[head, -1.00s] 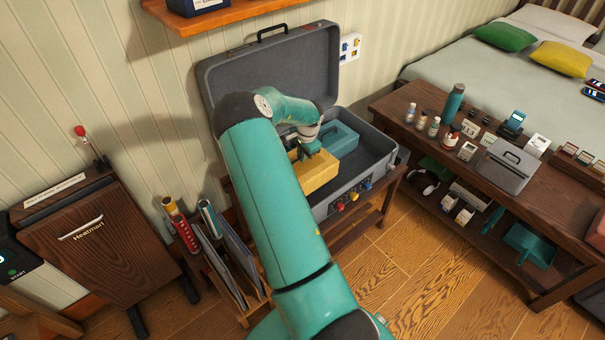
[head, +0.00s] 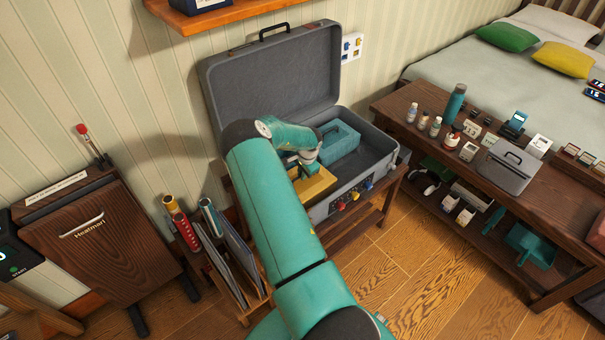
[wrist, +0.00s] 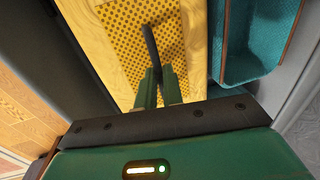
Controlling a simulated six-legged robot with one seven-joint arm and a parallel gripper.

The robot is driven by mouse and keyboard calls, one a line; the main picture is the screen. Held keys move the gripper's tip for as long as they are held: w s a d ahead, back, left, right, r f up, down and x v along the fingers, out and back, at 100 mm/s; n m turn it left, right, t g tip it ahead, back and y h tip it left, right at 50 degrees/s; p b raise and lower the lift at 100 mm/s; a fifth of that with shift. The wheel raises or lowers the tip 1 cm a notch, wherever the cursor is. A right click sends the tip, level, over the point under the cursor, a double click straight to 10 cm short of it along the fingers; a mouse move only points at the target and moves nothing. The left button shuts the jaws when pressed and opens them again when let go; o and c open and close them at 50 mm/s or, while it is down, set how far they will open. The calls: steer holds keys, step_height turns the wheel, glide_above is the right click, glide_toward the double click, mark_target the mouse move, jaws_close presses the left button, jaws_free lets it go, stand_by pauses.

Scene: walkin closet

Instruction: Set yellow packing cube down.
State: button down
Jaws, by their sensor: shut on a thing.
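The yellow packing cube (head: 318,184) is inside the open grey suitcase (head: 375,168), in its left front part. My gripper (head: 304,172) is above the cube and partly hidden by my arm. In the wrist view my gripper (wrist: 158,88) is shut on the dark strap handle (wrist: 150,45) on top of the yellow cube (wrist: 120,30). The cube's mesh top fills the upper middle of that view. Whether its underside touches the suitcase floor is hidden.
A teal packing cube (head: 340,140) lies in the suitcase to the right of the yellow one. The suitcase lid (head: 270,85) stands open behind. The suitcase rests on a wooden rack (head: 345,228). A file holder (head: 235,265) stands at left, a cluttered wooden bench (head: 400,105) at right.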

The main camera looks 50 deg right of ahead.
mark_target(306, 185)
steer(key=shift+f, duration=0.1)
steer(key=c, duration=1.5)
jaws_free()
steer(key=shift+c, duration=0.2)
step_height(306, 185, up, 12)
steer(key=s, duration=0.2)
steer(key=a+r+n+t+y, duration=0.25)
steer(key=a+r+n, duration=0.55)
steer(key=a+r, duration=1.6)
steer(key=s+a+r+n+h, duration=0.1)
steer(key=s+a+r+n, duration=0.4)
steer(key=s+a, duration=0.4)
steer(key=s+a+r+n+h, duration=0.1)
steer(key=s+a+r+n, duration=0.3)
steer(key=s+a, duration=0.6)
steer(key=shift+s+r+n+t, duration=0.45)
steer(key=shift+s+n, duration=0.45)
steer(key=shift+n, duration=0.2)
